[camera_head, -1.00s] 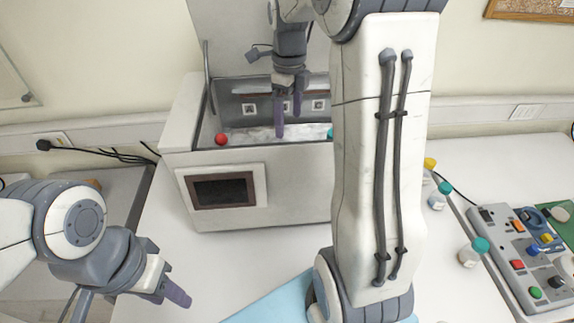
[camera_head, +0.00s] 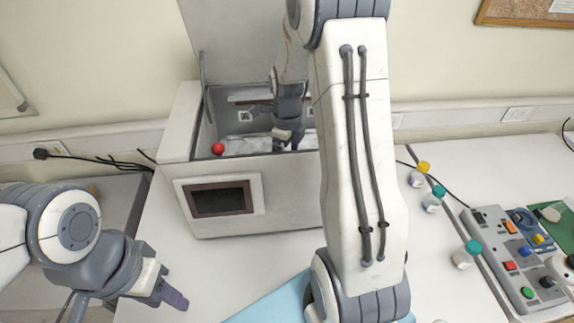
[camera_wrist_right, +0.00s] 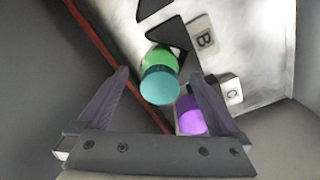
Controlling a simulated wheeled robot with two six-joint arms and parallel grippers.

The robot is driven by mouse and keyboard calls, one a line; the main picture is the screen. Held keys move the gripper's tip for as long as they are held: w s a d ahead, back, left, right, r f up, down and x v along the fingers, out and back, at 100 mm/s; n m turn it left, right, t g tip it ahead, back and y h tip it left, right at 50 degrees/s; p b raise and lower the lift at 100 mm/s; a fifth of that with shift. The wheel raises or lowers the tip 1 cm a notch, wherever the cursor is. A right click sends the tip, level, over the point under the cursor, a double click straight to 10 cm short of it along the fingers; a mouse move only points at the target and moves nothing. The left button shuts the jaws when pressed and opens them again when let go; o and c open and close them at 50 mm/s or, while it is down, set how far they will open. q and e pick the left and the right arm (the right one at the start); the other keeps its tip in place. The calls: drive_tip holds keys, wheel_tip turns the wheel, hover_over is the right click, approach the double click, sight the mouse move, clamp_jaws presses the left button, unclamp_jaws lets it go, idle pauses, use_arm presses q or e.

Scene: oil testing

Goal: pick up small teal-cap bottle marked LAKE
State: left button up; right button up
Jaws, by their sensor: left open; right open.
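A teal cap (camera_wrist_right: 160,86) shows in the right wrist view, with a green part behind it; no LAKE marking is readable. My right gripper (camera_wrist_right: 158,73) is open, its fingers on either side of the teal cap, apart from it. In the head view the right gripper (camera_head: 292,138) reaches down into the open box (camera_head: 184,130), and the teal cap there is hidden. Two other teal-cap bottles stand on the table at the right, one farther back (camera_head: 433,199) and one nearer (camera_head: 466,256); their labels are unreadable. My left gripper (camera_head: 170,292) is open and empty at the lower left.
A purple cap (camera_wrist_right: 191,122) is close to one right finger. Markers B (camera_wrist_right: 203,38) and C (camera_wrist_right: 231,92) are inside the box. A red ball (camera_head: 218,149) is at the box's front left. A yellow-cap bottle (camera_head: 420,175) and a button panel (camera_head: 515,255) are at right.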

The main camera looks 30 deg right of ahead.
drive_tip(key=shift+f, duration=0.35)
clamp_jaws()
